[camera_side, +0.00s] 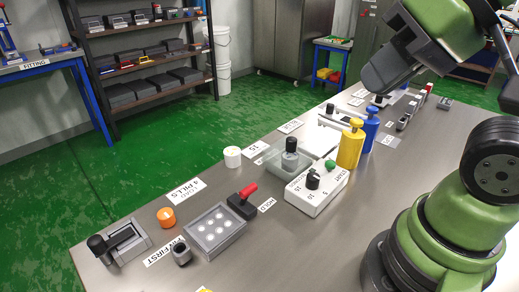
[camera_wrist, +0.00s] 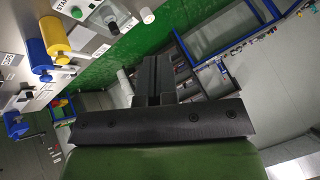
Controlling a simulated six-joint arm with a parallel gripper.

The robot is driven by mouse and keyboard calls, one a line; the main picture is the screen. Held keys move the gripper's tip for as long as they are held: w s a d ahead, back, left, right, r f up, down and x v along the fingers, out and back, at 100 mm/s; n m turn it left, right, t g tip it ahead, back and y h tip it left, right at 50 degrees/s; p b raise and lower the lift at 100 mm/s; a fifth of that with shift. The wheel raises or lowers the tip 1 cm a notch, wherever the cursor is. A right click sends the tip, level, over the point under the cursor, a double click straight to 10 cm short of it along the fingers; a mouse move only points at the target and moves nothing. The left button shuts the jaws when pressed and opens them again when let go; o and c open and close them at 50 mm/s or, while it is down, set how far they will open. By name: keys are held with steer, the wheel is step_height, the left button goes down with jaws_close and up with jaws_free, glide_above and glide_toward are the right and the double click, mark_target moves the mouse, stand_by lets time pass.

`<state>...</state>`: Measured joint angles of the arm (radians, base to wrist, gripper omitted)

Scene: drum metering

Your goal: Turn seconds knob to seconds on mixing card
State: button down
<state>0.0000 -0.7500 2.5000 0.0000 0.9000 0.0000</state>
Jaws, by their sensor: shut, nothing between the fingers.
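The seconds knob (camera_side: 313,178) is a black knob on top of a white box (camera_side: 318,199). Numbers such as 10 and 15 are printed around it, and a green button (camera_side: 330,165) sits near the box's far end. The knob's pointer is too small to read. A white card (camera_side: 256,149) that seems to read 15 lies on the table; I cannot tell for sure that it is the mixing card. My gripper (camera_side: 378,80) is up in the air, well above and apart from the box. In the wrist view its black fingers (camera_wrist: 151,75) are shut together and empty.
A clear tray (camera_side: 285,160) with a dark-topped container stands just beyond the box. Yellow (camera_side: 350,147) and blue (camera_side: 370,131) pump bottles stand to its right. A grey pill tray (camera_side: 215,231) and a red-handled block (camera_side: 242,203) lie at left.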

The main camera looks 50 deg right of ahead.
stand_by(0.5)
steer(key=c, duration=1.3)
jaws_free()
steer(key=shift+w, duration=0.15)
steer(key=o, duration=0.5)
steer(key=w+n, duration=0.1)
steer(key=w+d+f+n+g, duration=0.1)
steer(key=shift+w+f+n+h, duration=0.2)
steer(key=shift+w+n+h, duration=0.1)
steer(key=shift+n, duration=0.1)
steer(key=n+g+h, duration=0.1)
steer(key=n+g, duration=0.5)
steer(key=n, duration=1)
glide_above(314, 176)
step_height(314, 176, down, 15)
steer(key=shift+f, duration=0.55)
step_height(314, 176, down, 9)
steer(key=shift+r, duration=0.1)
steer(key=c, duration=0.9)
